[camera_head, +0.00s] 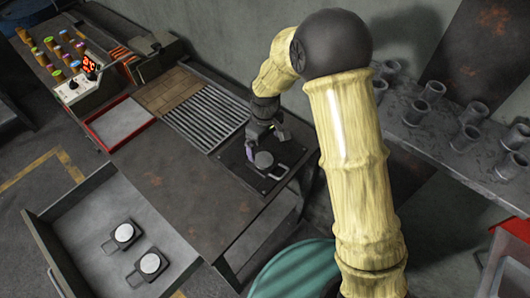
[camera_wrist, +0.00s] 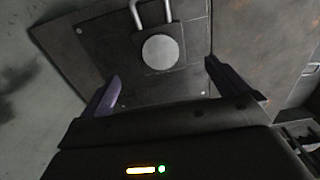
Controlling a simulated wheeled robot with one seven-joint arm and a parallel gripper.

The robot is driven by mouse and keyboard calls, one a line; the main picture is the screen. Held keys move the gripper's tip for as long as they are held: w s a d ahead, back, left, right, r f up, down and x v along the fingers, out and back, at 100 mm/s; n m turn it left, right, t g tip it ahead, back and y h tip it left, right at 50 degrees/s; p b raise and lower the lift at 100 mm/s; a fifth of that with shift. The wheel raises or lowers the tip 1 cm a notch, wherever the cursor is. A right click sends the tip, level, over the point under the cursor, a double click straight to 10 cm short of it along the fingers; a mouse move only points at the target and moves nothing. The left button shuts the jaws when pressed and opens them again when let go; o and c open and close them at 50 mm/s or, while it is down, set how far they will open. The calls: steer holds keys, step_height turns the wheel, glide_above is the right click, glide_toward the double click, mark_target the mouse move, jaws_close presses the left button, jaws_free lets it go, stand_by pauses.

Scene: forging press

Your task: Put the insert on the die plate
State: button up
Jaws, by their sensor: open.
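A dark insert with a pale round top and a loop handle (camera_head: 264,160) rests on the dark die plate (camera_head: 241,170), with the loop toward the right. In the wrist view the insert (camera_wrist: 160,51) lies on the die plate (camera_wrist: 110,50), its loop pointing to the top of the picture. Whether it sits fully flush is not clear. My gripper (camera_head: 262,147) is open close by the insert. In the wrist view its fingers (camera_wrist: 162,75) are spread wide, apart from the insert, with nothing between their tips.
Two similar inserts (camera_head: 123,233) (camera_head: 150,263) lie in a grey tray (camera_head: 85,208) at lower left. The table (camera_head: 180,182) has a clear stretch left of the plate. A slatted grate (camera_head: 205,115) and red-rimmed tray (camera_head: 120,119) lie behind. Grey cups (camera_head: 471,112) stand on the right shelf.

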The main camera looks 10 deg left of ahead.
steer(key=shift+r, duration=1.3)
steer(key=shift+d, duration=0.1)
